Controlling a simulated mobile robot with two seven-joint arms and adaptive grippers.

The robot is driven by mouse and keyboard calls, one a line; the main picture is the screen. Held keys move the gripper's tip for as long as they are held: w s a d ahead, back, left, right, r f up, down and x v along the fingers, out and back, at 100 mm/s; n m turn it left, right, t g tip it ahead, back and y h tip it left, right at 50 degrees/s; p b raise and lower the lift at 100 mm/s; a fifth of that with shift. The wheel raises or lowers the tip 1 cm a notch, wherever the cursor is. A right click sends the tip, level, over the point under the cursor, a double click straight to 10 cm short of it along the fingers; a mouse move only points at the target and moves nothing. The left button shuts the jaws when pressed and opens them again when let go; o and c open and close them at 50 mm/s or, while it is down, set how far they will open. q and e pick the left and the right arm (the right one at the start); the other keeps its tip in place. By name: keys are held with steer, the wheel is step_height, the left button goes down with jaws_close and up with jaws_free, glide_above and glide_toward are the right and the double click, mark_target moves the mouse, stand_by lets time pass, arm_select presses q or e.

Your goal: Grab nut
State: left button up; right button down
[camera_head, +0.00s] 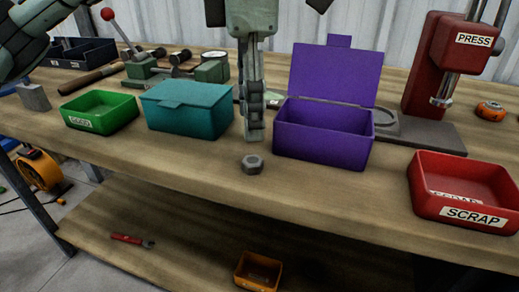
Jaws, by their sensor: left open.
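A grey hex nut (252,164) lies on the wooden bench near its front edge. My left gripper (254,130) points straight down just behind and above the nut in the picture. It is seen edge-on, its fingers lining up one behind the other; it is open. The nut is in full view below the fingertips, and I see nothing between the fingers. My right gripper is not in view.
A purple box (322,142) with raised lid stands just right of the gripper; a closed teal box (186,110) is left. A green tray (98,112), red scrap tray (466,190) and red press (440,65) stand farther out. Bench around the nut is clear.

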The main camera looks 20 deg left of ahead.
mark_target(253, 160)
arm_select(q)
steer(key=f, duration=0.6)
steer(key=shift+s+d+f, duration=0.2)
steer(key=shift+s+f, duration=0.1)
steer(key=shift+f, duration=0.1)
jaws_close()
steer(key=shift+r, duration=0.1)
